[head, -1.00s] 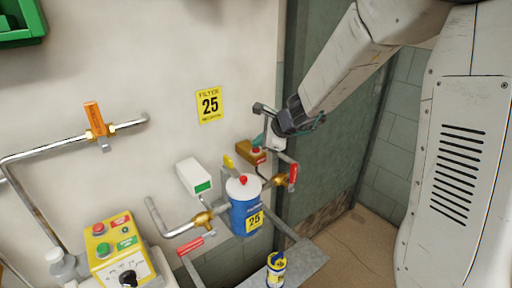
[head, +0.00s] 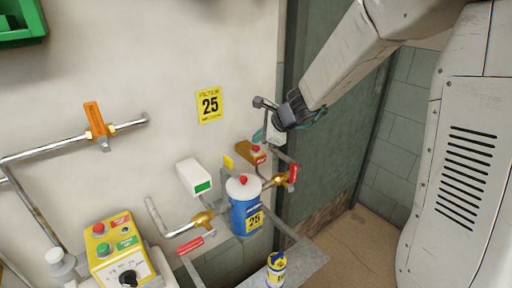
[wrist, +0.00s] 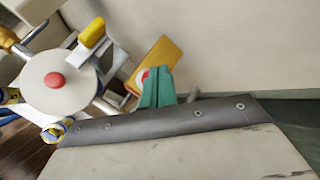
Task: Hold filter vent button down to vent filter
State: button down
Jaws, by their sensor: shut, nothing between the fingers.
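The blue filter canister (head: 244,216) stands upright on the wall piping, with a white lid and a red button (head: 243,180) on top. In the wrist view the lid (wrist: 45,98) and its red button (wrist: 54,80) are at left, with nothing over them. A brown-yellow box (head: 243,154) behind the canister carries another red button (head: 256,149). My gripper (head: 259,136) is shut and empty, just above this box. In the wrist view its teal fingers (wrist: 157,88) partly hide the box's red button (wrist: 145,74); I cannot tell whether they touch it.
Red-handled valves (head: 292,174) and (head: 190,244) flank the canister. A white box with a green label (head: 194,178) is to its left. A yellow control box (head: 116,246) is at lower left. A small blue-yellow can (head: 276,268) stands on the grey shelf (head: 302,262).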

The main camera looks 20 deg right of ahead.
aim_at(259, 148)
jog(key=shift+r, duration=0.2)
jog(key=shift+r, duration=2.4)
jog(key=s+a+f+n+g, duration=0.25)
jog(key=s+n+g, duration=0.25)
jog(key=s+n, duration=0.9)
jog(key=s+d+r+n+h, duration=0.1)
jog(key=s+n, duration=0.1)
jog(key=s, duration=0.5)
jog(key=s+d+r+n+g+h, duration=0.1)
jog(key=s+d+r+n+h, duration=0.1)
jog(key=s, duration=0.6)
jog(key=s+d+r+n+h, duration=0.1)
jog(key=s+d+n, duration=0.1)
jog(key=s, duration=0.6)
jog(key=shift+r+n+g+h, duration=0.3)
jog(key=shift+n, duration=0.2)
